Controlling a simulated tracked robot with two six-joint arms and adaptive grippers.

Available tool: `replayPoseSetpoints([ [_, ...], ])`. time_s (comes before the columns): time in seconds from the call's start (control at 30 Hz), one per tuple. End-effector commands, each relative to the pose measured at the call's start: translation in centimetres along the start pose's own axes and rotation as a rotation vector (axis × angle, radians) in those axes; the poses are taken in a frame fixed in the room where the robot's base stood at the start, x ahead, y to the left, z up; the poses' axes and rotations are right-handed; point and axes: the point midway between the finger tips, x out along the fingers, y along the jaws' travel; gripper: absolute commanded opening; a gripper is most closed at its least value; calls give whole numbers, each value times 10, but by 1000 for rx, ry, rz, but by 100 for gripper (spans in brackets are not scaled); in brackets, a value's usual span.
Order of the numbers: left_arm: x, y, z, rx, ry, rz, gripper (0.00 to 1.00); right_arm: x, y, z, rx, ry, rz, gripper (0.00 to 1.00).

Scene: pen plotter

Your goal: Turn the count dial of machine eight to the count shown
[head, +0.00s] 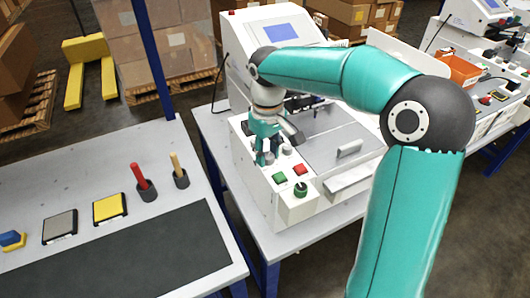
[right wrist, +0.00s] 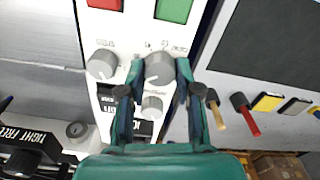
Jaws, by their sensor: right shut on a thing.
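The white machine (head: 262,190) stands on a table in the middle of the head view, with a blue screen (head: 281,32) at its back. Its number and any count on the screen are not readable. My right gripper (head: 267,158) reaches down to its panel. In the right wrist view, the fingers of my right gripper (right wrist: 157,74) are shut on a round grey dial (right wrist: 159,66), one finger on each side. A second grey dial (right wrist: 102,64) lies to the left and a smaller one (right wrist: 152,101) lies below. The dial markings are too small to read. My left gripper is not in view.
A side table with a dark mat (head: 130,255), a red-handled tool (head: 139,177) and a yellow pad (head: 110,207) stands left.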

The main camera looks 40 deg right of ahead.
Motion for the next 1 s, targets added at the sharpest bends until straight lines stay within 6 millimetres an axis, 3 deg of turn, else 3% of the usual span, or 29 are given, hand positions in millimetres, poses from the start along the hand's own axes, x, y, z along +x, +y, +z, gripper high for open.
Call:
replayPoseSetpoints([
  [0.6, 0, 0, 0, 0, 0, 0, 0, -1, 1, -1, 65, 8, 0, 0],
  [0.63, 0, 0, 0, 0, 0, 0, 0, -1, 1, -1, 64, 8, -1, 35],
  [0.77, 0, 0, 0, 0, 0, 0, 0, -1, 1, -1, 64, 6, -1, 57],
  [1.0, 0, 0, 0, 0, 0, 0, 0, 0, 1, 0, 64, 3, 0, 59],
])
